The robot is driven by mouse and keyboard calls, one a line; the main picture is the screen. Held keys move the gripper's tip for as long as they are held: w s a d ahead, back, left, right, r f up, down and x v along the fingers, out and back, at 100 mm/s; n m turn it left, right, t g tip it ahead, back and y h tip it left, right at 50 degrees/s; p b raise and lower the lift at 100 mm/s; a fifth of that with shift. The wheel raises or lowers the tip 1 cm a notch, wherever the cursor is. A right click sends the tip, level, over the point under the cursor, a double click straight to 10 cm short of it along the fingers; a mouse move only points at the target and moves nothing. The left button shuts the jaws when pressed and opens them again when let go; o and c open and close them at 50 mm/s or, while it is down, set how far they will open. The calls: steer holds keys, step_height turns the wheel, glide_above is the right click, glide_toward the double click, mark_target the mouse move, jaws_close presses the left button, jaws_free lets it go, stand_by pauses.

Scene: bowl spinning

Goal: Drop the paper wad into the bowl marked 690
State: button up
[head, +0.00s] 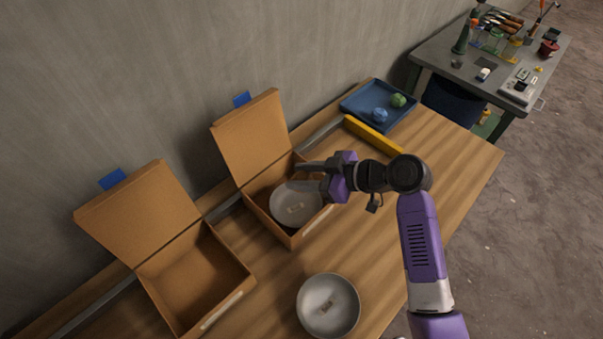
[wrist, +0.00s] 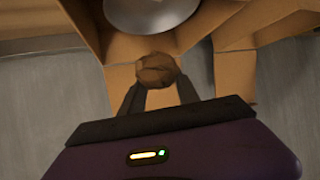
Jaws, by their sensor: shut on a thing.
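My gripper (head: 306,176) is over the right open cardboard box (head: 290,236) in the head view. In the wrist view its fingers (wrist: 158,88) are shut on a brown, crumpled paper wad (wrist: 156,68). I cannot make out the wad in the head view. A grey bowl (head: 290,213) sits in that box, just below my gripper; it also shows in the wrist view (wrist: 150,12). A second grey bowl (head: 318,310) stands on the table at the front. Both bowls have a small pale label inside, too small to read.
A left cardboard box (head: 190,285) stands open and empty. Raised lids lean towards the wall behind. A blue tray (head: 352,106) with a blue ball and a green ball is at the back, near a yellow bar (head: 373,137). The wooden table (head: 450,150) is clear at right.

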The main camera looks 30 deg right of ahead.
steer(key=shift+f+b, duration=0.85)
steer(key=shift+f, duration=0.8)
steer(key=o, duration=1.4)
steer(key=shift+c, duration=0.2)
steer(key=b+v, duration=0.1)
steer(key=v, duration=0.7)
steer(key=shift+w, duration=0.15)
